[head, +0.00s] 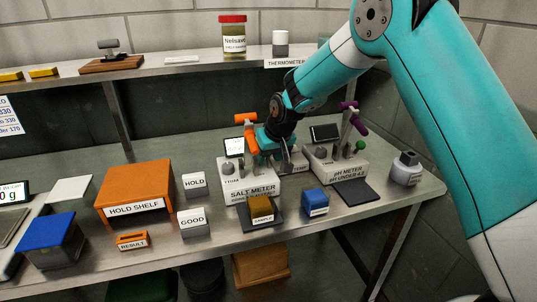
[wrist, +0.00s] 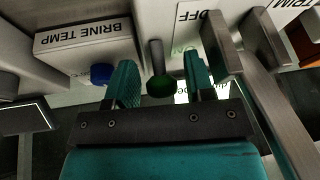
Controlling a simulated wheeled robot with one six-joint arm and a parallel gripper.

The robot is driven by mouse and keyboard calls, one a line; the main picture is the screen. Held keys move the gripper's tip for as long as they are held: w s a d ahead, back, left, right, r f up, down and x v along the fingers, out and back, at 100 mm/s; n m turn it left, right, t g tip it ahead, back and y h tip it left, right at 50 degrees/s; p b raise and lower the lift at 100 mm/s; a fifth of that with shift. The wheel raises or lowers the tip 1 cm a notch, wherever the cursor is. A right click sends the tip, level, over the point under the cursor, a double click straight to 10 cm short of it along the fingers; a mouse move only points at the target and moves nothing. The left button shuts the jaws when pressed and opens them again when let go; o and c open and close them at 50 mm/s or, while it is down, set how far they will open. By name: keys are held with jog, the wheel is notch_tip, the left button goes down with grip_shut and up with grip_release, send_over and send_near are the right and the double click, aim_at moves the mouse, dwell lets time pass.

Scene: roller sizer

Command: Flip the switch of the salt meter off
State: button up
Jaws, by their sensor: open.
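The salt meter (head: 232,184) is a pale box with a labelled front and an orange handle (head: 250,138) on top. It stands near the middle of the bench. My gripper (head: 268,142) is just behind and above it in the head view; its fingertips are hidden there. In the wrist view my gripper (wrist: 160,82) is open.
A BRINE TEMP box (wrist: 88,38) with a blue knob (wrist: 101,74) is close left of my fingers. Grey metal bars (wrist: 222,45) are close right. The pH meter (head: 340,172) stands right of the salt meter; a sample block (head: 262,207) and a blue block (head: 314,202) are in front.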

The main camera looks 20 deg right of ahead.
jog(key=shift+c, duration=0.3)
jog(key=c, duration=0.7)
